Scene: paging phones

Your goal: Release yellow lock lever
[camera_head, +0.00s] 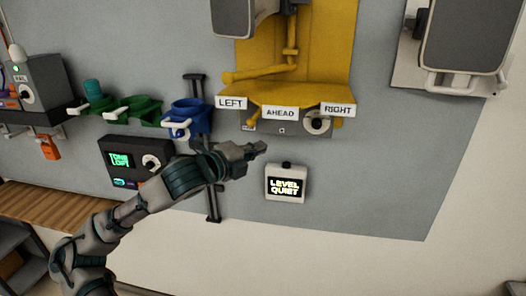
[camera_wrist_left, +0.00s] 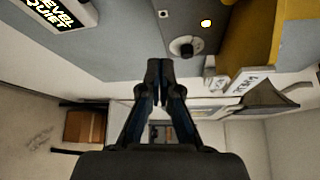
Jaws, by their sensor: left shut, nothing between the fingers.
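A yellow bracket (camera_head: 300,90) is on the grey wall panel, with signs LEFT, AHEAD and RIGHT along its front edge. A short yellow lever (camera_head: 254,118) hangs under its left end, beside a grey box with a round knob (camera_head: 317,123). I cannot tell for sure that this is the lock lever. My left gripper (camera_head: 262,147) is shut and empty, just below the lever and apart from it. In the left wrist view the closed fingers (camera_wrist_left: 160,68) point toward the panel; the knob (camera_wrist_left: 186,47) and yellow bracket (camera_wrist_left: 243,42) are ahead and right. My right gripper is not seen.
A LEVEL QUIET display (camera_head: 285,184) is below right of my left gripper. A black TONE LOFT box (camera_head: 135,155), a blue holder (camera_head: 186,117) and green holders (camera_head: 138,109) are on the left. The panel at lower right is clear.

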